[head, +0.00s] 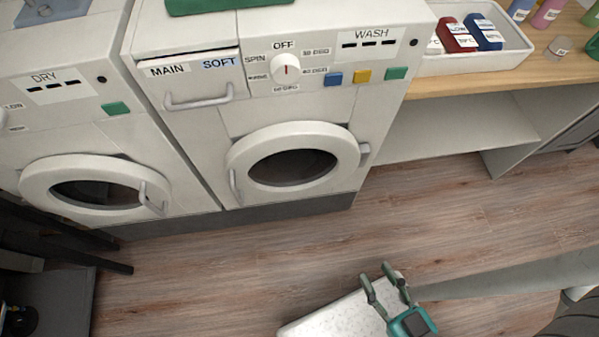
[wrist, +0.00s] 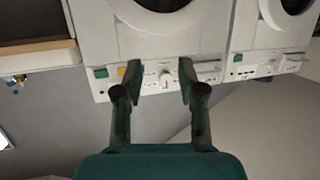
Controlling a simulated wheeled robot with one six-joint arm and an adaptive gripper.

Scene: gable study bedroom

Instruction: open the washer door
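The washer (head: 290,105), marked WASH, is a white front-loader with a drawer and dial above its door. Its round washer door (head: 345,150) looks shut, with a white rim and dark glass. The door handle (head: 234,185) is an upright bar on the rim's left side, and a hinge block shows at the right. My gripper (head: 375,272) is open and empty, low in front of the washer and apart from it, to the right of the door. In the wrist view my gripper (wrist: 159,68) shows spread fingers against the upside-down washer panel (wrist: 150,82); the door is partly cut off at the top.
A dryer (head: 75,130) marked DRY stands left of the washer, its door shut. A wooden counter (head: 480,80) with a white tray (head: 480,62) of bottles is at the right, above an open shelf. Dark furniture stands at the left.

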